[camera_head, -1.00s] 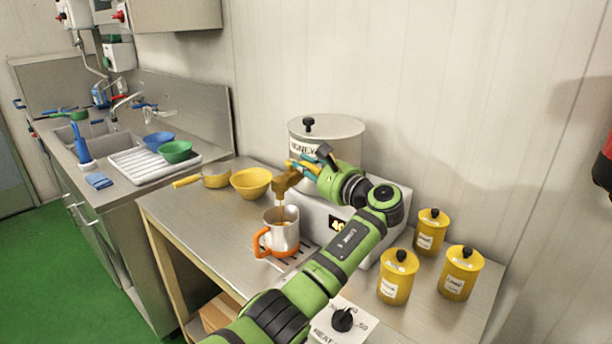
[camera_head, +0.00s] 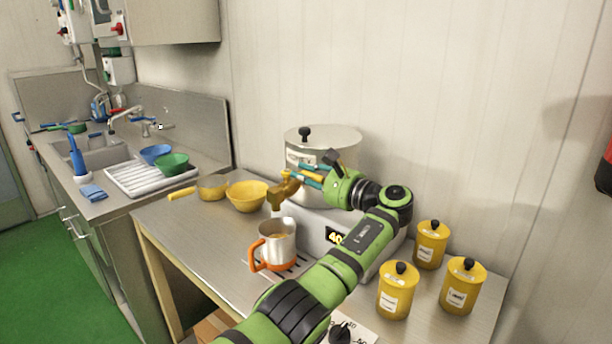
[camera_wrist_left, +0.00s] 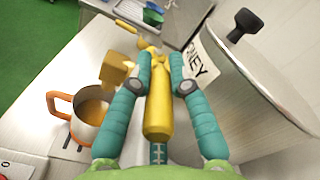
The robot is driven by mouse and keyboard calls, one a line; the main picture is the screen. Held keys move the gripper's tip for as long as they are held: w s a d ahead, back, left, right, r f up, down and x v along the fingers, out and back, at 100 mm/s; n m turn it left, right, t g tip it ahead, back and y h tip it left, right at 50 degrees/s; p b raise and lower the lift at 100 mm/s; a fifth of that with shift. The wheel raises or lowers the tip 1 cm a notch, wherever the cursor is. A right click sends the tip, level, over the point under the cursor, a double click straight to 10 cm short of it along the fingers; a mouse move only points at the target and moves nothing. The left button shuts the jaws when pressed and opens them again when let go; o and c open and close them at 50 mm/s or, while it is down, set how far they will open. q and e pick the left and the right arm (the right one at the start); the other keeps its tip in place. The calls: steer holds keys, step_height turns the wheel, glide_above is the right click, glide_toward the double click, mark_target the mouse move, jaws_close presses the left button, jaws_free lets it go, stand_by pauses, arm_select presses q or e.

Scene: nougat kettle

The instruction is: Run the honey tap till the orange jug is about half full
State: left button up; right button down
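The orange jug (camera_head: 278,244), a steel jug with an orange handle and base band, stands upright under the spout of the honey tap (camera_head: 283,191). Honey shows inside the jug in the left wrist view (camera_wrist_left: 91,111), below its rim; the exact level is hard to judge. No stream shows between spout and jug. The tap belongs to the steel honey kettle (camera_head: 340,143). My left gripper (camera_head: 308,173) has its teal fingers on both sides of the yellow tap handle (camera_wrist_left: 157,110) and appears shut on it. My right gripper is not in view.
A yellow bowl (camera_head: 247,195) and a yellow-handled pan (camera_head: 212,187) stand left of the jug. Several yellow lidded canisters (camera_head: 431,246) stand at the right. A sink (camera_head: 95,150) and a drainer with blue and green bowls lie far left. The table's front left is clear.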

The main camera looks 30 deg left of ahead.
arm_select(q)
steer(key=o, duration=0.4)
steer(key=shift+r, duration=0.25)
steer(key=shift+o, duration=0.2)
steer(key=shift+f, duration=0.1)
steer(key=s+d, duration=0.2)
steer(key=d, duration=0.9)
steer(key=shift+s+d, duration=0.2)
steer(key=shift+d, duration=0.15)
